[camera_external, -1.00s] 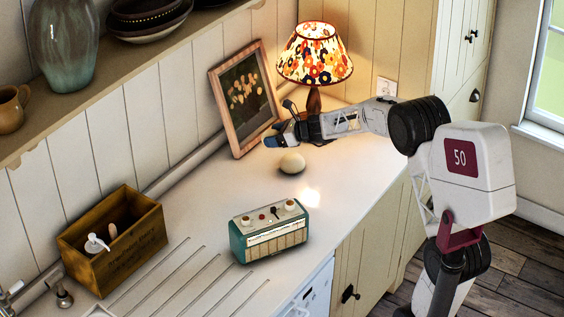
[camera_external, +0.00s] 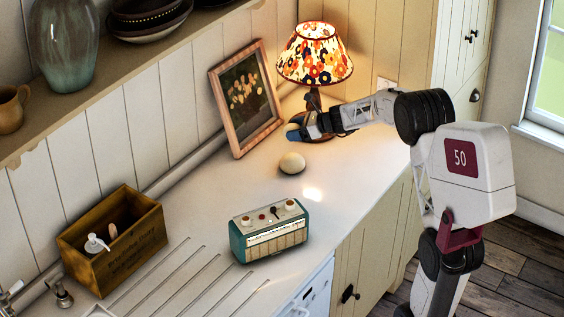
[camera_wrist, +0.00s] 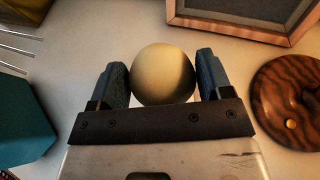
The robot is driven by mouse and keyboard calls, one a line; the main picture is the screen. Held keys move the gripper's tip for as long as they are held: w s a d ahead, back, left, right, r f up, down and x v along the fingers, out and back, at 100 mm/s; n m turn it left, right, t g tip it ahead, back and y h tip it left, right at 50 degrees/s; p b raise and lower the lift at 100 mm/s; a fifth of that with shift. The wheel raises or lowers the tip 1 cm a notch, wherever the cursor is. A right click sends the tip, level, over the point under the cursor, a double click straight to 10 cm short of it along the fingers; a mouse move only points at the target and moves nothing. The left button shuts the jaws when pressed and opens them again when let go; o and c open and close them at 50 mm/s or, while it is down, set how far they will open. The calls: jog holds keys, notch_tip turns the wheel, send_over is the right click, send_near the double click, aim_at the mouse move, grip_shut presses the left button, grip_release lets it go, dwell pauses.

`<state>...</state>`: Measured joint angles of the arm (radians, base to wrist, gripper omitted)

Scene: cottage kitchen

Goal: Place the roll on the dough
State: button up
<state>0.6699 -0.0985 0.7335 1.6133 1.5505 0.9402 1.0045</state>
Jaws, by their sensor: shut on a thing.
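My gripper (camera_external: 293,132) is above the counter near the lamp base, shut on a pale round thing, which I take to be the roll (camera_wrist: 163,73). In the wrist view the roll sits between the two blue fingers of my gripper (camera_wrist: 163,82); in the external view only a small pale part of it shows at the fingertips. A cream ball, which I take to be the dough (camera_external: 292,163), rests on the counter, below my gripper in the picture and apart from it. The dough cannot be made out in the wrist view.
A lit floral lamp (camera_external: 315,57) and a framed picture (camera_external: 245,98) stand behind my gripper. A teal radio (camera_external: 269,231) stands nearer the front; a wooden box (camera_external: 112,241) is at left. The counter around the dough is clear.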

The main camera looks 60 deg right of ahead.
aim_at(297, 156)
jog(key=shift+f, duration=1.9)
jog(key=shift+f, duration=2)
jog(key=shift+f, duration=0.15)
jog(key=o, duration=0.7)
jog(key=shift+o, duration=0.2)
jog(key=shift+s+d+r, duration=0.15)
jog(key=shift+s+r, duration=0.2)
jog(key=v, duration=1.1)
